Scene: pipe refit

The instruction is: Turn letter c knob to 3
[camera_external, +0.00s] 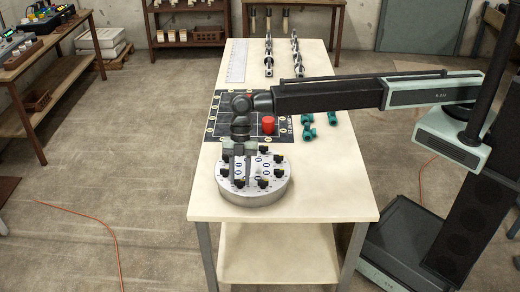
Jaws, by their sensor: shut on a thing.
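A round silver panel (253,196) with several small black knobs around its top lies near the front of the table. Its letters and numbers are too small to read, so I cannot tell which knob is c or where any knob points. My gripper (241,180) points straight down over the left part of the panel. It is shut on a knob there; its fingers hide most of that knob.
A white ruled strip (237,62) and metal fittings (297,55) are at the back. The table's front is clear.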

